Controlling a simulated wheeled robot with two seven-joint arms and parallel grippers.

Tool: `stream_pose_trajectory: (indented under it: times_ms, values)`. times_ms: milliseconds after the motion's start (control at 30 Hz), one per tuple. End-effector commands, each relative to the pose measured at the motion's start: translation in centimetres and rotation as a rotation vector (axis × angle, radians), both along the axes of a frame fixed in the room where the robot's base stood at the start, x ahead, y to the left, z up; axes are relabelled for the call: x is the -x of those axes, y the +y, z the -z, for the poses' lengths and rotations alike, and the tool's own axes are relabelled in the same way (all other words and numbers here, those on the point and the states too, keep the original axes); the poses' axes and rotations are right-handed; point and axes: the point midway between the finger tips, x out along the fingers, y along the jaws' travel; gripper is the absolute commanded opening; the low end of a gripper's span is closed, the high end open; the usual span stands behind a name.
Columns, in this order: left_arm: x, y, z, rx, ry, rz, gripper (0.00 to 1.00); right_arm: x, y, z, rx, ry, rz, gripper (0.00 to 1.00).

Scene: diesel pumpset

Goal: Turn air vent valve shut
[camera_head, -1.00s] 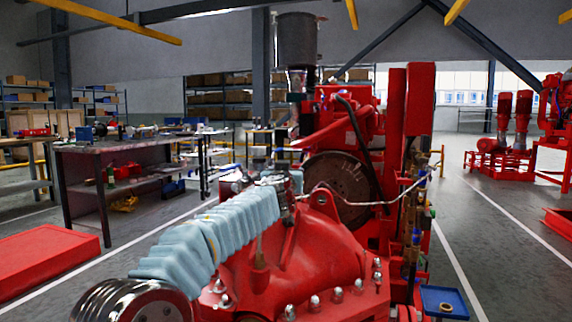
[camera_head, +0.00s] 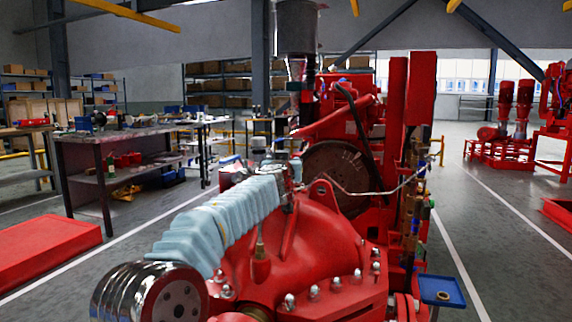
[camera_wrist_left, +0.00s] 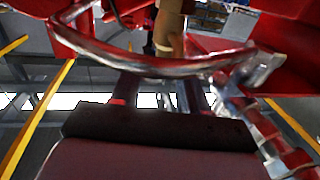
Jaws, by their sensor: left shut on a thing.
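My left arm comes in from the lower left in a pale blue sleeve and reaches the top of the red pump casing (camera_head: 320,235). My left gripper (camera_head: 291,182) is small there and its jaws are hard to make out. In the left wrist view its two dark fingers (camera_wrist_left: 158,92) point up, past a curved steel pipe. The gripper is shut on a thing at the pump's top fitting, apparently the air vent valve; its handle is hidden. A brass-coloured fitting (camera_wrist_left: 168,30) stands beyond the fingers. My right gripper is out of view.
A thin steel pipe (camera_head: 365,193) runs right from the valve area to the valves beside the engine. A flywheel (camera_head: 340,178) stands behind the pump. A workbench (camera_head: 120,145) stands at left. A blue tray (camera_head: 442,291) sits at lower right.

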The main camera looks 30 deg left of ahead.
Motion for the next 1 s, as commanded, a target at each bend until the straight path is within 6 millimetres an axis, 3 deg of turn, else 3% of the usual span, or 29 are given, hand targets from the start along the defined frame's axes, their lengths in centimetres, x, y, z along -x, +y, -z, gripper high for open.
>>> stream_pose_trajectory:
  times_ms: [433, 467, 600, 867, 1000]
  values:
    - [0.1, 0.2, 0.0, -0.001, -0.002, 0.098, 0.14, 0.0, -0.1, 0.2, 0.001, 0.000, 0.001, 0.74]
    - [0.1, 0.2, 0.0, -0.001, -0.002, 0.098, 0.46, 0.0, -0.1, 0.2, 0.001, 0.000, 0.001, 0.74]
    - [0.1, 0.2, 0.0, -0.001, -0.003, 0.098, 0.68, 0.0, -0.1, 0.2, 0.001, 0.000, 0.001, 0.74]
    - [0.1, 0.2, 0.0, -0.001, -0.003, 0.098, 0.70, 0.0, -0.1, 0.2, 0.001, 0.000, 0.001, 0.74]
    - [1.1, -0.2, 0.2, 0.000, -0.006, 0.099, 0.70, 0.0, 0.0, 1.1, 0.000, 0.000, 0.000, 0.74]
